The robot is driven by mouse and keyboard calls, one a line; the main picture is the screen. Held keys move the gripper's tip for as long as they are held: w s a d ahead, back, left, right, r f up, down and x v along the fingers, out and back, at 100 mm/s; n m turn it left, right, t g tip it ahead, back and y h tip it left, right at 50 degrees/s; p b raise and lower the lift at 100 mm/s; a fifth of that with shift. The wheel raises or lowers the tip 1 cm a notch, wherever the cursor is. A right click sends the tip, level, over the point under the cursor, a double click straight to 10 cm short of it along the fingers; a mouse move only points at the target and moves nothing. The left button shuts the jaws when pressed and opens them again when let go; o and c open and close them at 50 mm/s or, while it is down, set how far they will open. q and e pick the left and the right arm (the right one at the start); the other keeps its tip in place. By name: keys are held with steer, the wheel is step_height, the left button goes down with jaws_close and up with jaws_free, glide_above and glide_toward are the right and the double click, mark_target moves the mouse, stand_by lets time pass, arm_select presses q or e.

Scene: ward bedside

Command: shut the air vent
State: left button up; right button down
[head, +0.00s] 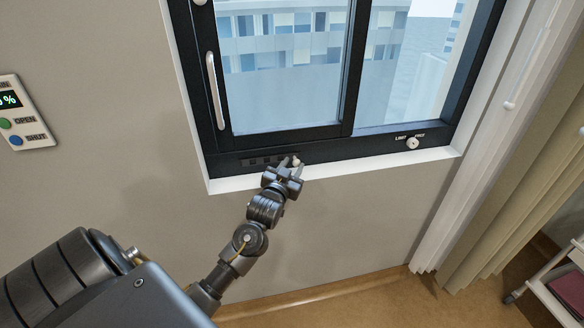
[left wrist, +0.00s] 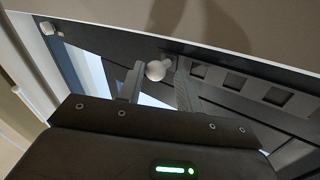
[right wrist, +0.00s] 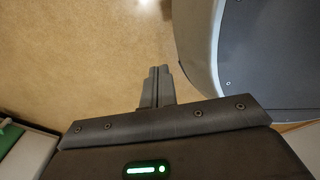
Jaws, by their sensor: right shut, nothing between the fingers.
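The air vent (head: 262,160) is a row of small square slots in the dark lower window frame. Its slots show at the right in the left wrist view (left wrist: 235,80). A pale round knob (head: 296,161) sits at the right end of the row. My left gripper (head: 290,166) is at the knob. In the left wrist view its fingers (left wrist: 158,82) are apart, with the knob (left wrist: 155,70) between their tips; contact is not clear. My right gripper (right wrist: 158,72) is shut and empty above the floor, away from the window.
A wall panel (head: 22,112) with a display and OPEN and SHUT buttons is at the left. The window has a vertical handle (head: 216,90) and a second pale knob (head: 412,143) at the lower right. Curtains (head: 520,150) and a trolley (head: 555,285) stand at the right.

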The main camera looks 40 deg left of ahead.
arm_select(q)
steer(key=shift+o, duration=0.8)
arm_select(e)
steer(key=shift+s+d, duration=0.1)
steer(key=shift+d, duration=0.1)
arm_select(q)
steer(key=shift+d, duration=0.1)
steer(key=v, duration=1.1)
steer(key=shift+b, duration=0.45)
arm_select(e)
steer(key=shift+w+d+f, duration=0.15)
steer(key=shift+d+f, duration=0.05)
steer(key=shift+d, duration=0.2)
steer(key=shift+w+d+f, duration=0.15)
steer(key=shift+d, duration=0.2)
steer(key=shift+a, duration=0.15)
